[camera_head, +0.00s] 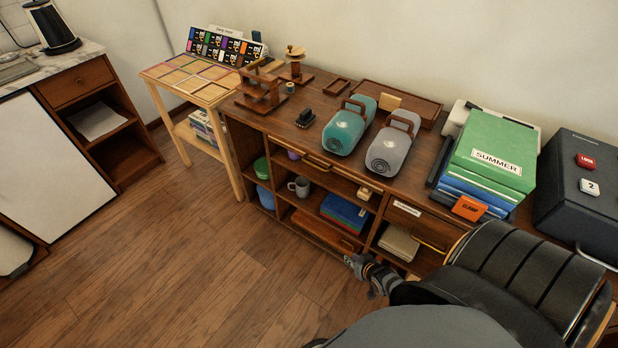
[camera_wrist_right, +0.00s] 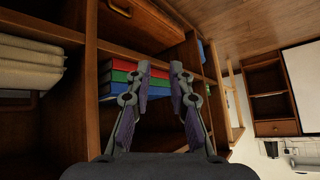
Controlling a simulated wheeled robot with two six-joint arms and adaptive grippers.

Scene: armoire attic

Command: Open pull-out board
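The long wooden desk (camera_head: 262,118) has a thin front strip under its top with brass bar handles (camera_head: 318,163). This strip looks like the pull-out board front, and it sits flush with the desk; I cannot tell exactly where the board's edges are. A brass handle (camera_wrist_right: 118,8) also shows at the top of the right wrist view. My right gripper (camera_head: 362,274) is low in front of the desk's lower shelves, apart from the handles. In the right wrist view its two fingers (camera_wrist_right: 160,70) are apart with nothing between them. My left gripper is not in view.
Red, green and blue books (camera_head: 345,212) lie in the shelf before my right gripper. A labelled drawer (camera_head: 407,211) is to the right. The floor (camera_head: 190,250) at left is clear.

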